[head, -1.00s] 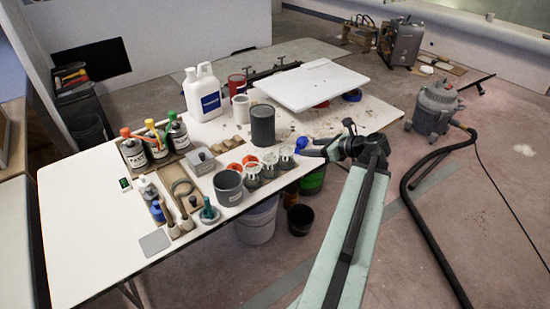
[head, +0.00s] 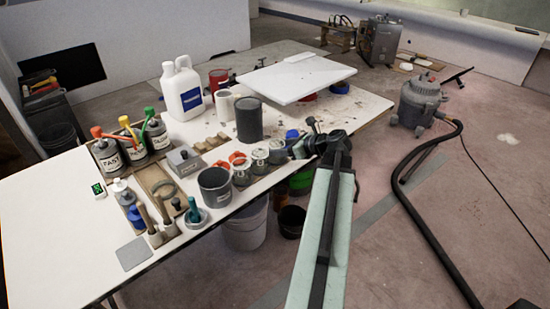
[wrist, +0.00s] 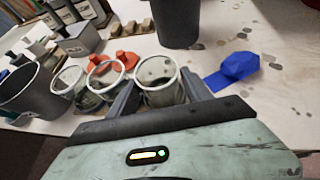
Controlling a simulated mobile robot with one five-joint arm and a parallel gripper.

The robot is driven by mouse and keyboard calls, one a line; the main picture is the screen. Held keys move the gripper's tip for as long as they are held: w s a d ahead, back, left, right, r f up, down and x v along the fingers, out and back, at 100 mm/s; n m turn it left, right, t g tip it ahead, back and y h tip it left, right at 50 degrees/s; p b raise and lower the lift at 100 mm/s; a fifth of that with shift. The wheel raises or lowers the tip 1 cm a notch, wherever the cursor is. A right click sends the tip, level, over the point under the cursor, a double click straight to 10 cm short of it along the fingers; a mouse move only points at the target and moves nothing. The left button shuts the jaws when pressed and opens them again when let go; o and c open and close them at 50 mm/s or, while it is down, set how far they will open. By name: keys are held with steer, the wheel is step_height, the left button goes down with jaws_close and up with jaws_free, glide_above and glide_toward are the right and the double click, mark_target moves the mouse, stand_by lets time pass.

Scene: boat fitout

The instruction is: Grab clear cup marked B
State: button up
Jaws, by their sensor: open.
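Three clear cups stand in a row along the table's front edge. In the head view they are the near-left cup (head: 241,174), the middle cup (head: 260,162) and the far-right cup (head: 277,153). The wrist view shows the left (wrist: 68,82), middle (wrist: 108,75) and right cup (wrist: 157,76). I cannot read a letter B on any of them. My gripper (head: 298,149) is open beside the far-right cup. In the wrist view my gripper (wrist: 160,84) has its fingers on either side of the right cup, whose lower part is partly hidden.
A grey bucket (head: 214,188) stands left of the cups, with orange lids (head: 238,158) behind. A dark grey can (head: 249,120) stands behind the cups. A blue object (wrist: 240,66) lies right of my gripper. A white bucket (head: 246,233) is below the table edge.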

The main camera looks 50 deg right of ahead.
steer(key=b+x, duration=0.2)
steer(key=x, duration=0.3)
steer(key=shift+w+a+f, duration=0.1)
steer(key=shift+w, duration=0.05)
steer(key=c, duration=1)
step_height(320, 180, up, 10)
steer(key=p, duration=1)
